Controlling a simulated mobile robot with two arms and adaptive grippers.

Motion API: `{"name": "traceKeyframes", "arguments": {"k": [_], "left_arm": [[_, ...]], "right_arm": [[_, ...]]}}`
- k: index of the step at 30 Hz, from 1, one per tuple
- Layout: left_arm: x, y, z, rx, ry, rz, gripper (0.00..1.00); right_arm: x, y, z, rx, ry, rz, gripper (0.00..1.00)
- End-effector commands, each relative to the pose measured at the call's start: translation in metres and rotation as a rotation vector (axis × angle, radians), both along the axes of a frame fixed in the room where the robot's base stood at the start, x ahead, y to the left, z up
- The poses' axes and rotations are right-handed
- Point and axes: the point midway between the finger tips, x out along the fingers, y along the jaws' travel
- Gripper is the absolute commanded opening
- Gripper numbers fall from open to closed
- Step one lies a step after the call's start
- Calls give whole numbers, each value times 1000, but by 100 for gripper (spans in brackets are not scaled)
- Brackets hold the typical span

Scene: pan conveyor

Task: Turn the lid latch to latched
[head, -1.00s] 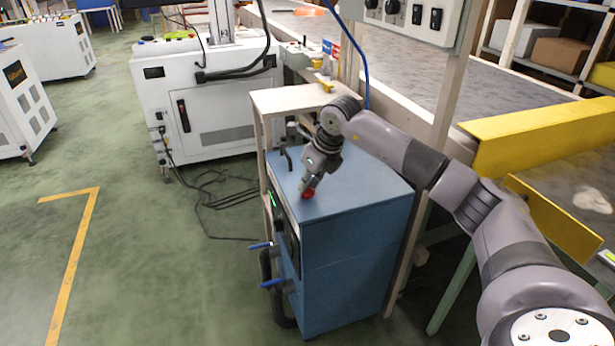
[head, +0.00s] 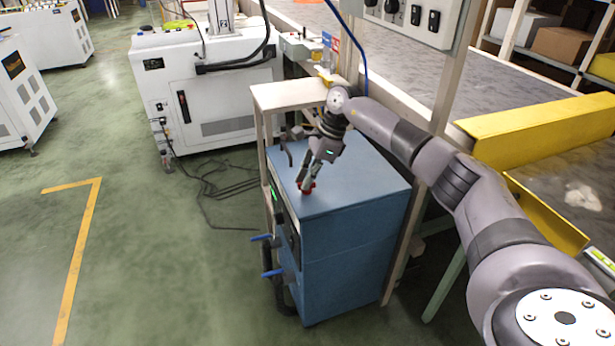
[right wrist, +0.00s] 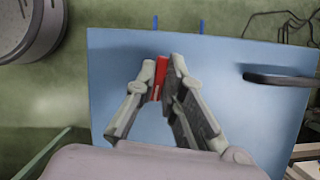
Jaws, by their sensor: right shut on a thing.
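The lid latch (head: 308,187) is a small red piece on top of the blue cabinet (head: 350,185), near its front left edge. In the right wrist view the red latch (right wrist: 159,78) stands between the fingertips. My right gripper (head: 306,183) reaches down to the lid and is shut on the latch; in the right wrist view its fingers (right wrist: 163,80) close on both sides of it. The fingers hide part of the latch. My left gripper is not in view.
A dark handle (right wrist: 282,78) stands on the lid, apart from the fingers. Two blue levers (head: 272,272) stick out from the cabinet front. A beige frame (head: 300,95) stands behind the cabinet, and a yellow beam (head: 540,130) lies to the right.

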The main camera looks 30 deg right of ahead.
Motion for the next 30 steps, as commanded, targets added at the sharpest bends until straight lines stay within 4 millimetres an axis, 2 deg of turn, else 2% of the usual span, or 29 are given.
{"name": "traceKeyframes", "arguments": {"k": [12, 27, 28, 30], "left_arm": [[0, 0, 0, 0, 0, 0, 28], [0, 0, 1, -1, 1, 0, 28], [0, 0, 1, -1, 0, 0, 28], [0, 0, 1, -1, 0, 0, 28]], "right_arm": [[1, 1, 0, -1, -1, 164, 0], [0, 0, -1, -2, 0, 180, 0], [0, 0, -1, -2, 0, 180, 11], [0, 1, -1, -2, 0, 180, 16]]}}
